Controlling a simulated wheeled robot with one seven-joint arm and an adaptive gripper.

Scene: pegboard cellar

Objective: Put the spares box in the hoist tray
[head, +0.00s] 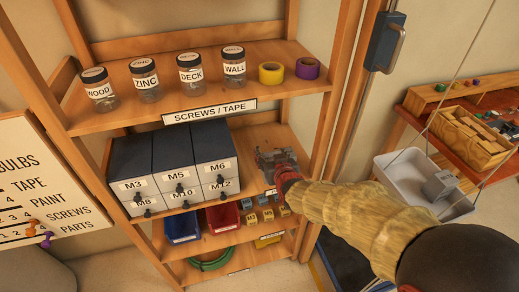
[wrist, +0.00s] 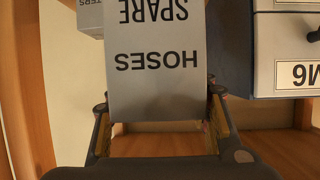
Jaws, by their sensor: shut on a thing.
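A grey box marked SPARE HOSES (wrist: 155,85) fills the upper middle of the wrist view, its lettering upside down. My gripper (wrist: 158,128) is shut on it, one finger at each side. In the head view my gripper (head: 278,160) is at the middle shelf, right of the drawer block; I cannot make out the held box clearly there. The hoist tray (head: 392,182) is a pale, shallow tray hanging on thin cables at the right. A small grey box (head: 438,187) sits in it.
Grey drawers (head: 180,165) stand close left of my gripper in the head view. Another grey box (wrist: 90,15) shows behind in the wrist view. A wooden shelf post (head: 325,100) stands between shelf and tray. A bench with a wooden crate (head: 468,138) is beyond the tray.

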